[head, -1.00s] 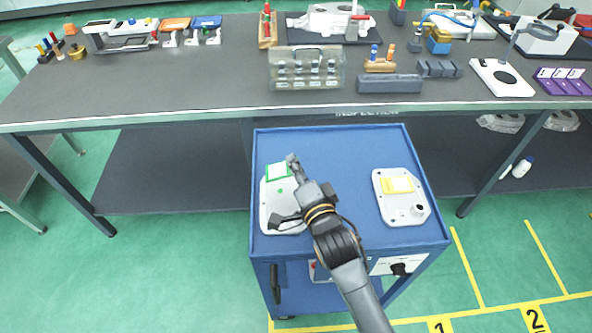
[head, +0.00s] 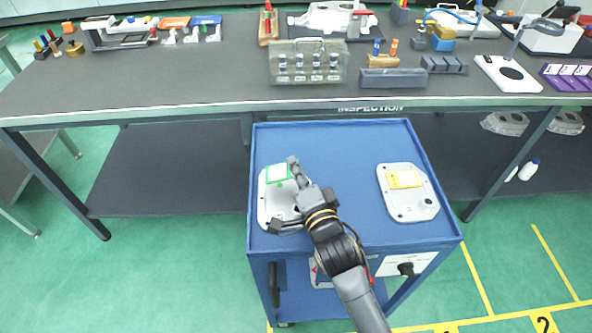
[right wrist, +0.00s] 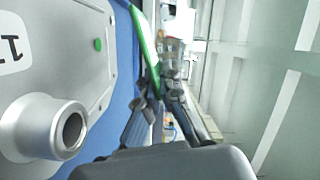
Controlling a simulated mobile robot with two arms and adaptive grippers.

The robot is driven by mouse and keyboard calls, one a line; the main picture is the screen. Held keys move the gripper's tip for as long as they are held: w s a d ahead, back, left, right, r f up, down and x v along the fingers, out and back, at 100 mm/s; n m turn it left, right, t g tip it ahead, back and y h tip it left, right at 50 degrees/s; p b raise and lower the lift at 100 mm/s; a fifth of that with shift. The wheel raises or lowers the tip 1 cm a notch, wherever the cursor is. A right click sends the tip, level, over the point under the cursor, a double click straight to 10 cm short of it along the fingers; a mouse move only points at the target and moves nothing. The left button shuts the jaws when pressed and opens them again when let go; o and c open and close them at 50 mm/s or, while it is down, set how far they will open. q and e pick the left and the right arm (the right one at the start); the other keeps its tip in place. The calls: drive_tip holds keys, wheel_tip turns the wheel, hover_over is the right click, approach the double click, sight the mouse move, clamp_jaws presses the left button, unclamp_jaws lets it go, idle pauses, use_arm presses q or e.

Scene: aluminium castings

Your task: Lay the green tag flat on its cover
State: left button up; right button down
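The green tag (head: 279,174), white with a green border, is over the far end of the left grey cover (head: 270,206) on the blue cart. This cover bears a green dot (right wrist: 98,45) and a round hollow boss (right wrist: 72,132). My right gripper (head: 292,161) is shut on the tag's right edge. In the right wrist view the tag (right wrist: 146,48) shows nearly edge-on between the fingers (right wrist: 160,100), beside the cover's face. Whether it touches the cover cannot be told. My left gripper is out of view.
A second grey cover (head: 411,205) with a yellow tag (head: 404,179) lies on the right of the cart (head: 335,145). The cart top between the covers is partly free. The inspection bench (head: 205,85), with several fixtures and parts, stands behind the cart.

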sight(297, 188)
drive_tip(key=shift+g, duration=0.4)
drive_tip(key=f, duration=0.4)
drive_tip(key=shift+s, duration=0.3)
drive_tip(key=c, duration=1.4)
unclamp_jaws()
drive_tip(key=shift+c, duration=0.2)
drive_tip(key=shift+d, duration=0.1)
drive_tip(key=shift+s, duration=0.5)
drive_tip(key=shift+t, duration=0.4)
drive_tip(key=s+d+r, duration=0.1)
drive_tip(key=s, duration=0.2)
drive_tip(key=s+d+r, duration=0.1)
drive_tip(key=s, duration=0.2)
drive_tip(key=s+d+r, duration=0.1)
drive_tip(key=s, duration=0.2)
drive_tip(key=shift+s+r, duration=0.25)
drive_tip(key=shift+r, duration=0.05)
drive_tip(key=shift+s+r, duration=0.25)
drive_tip(key=shift+s, duration=0.05)
drive_tip(key=shift+d, duration=0.1)
drive_tip(key=shift+r, duration=0.1)
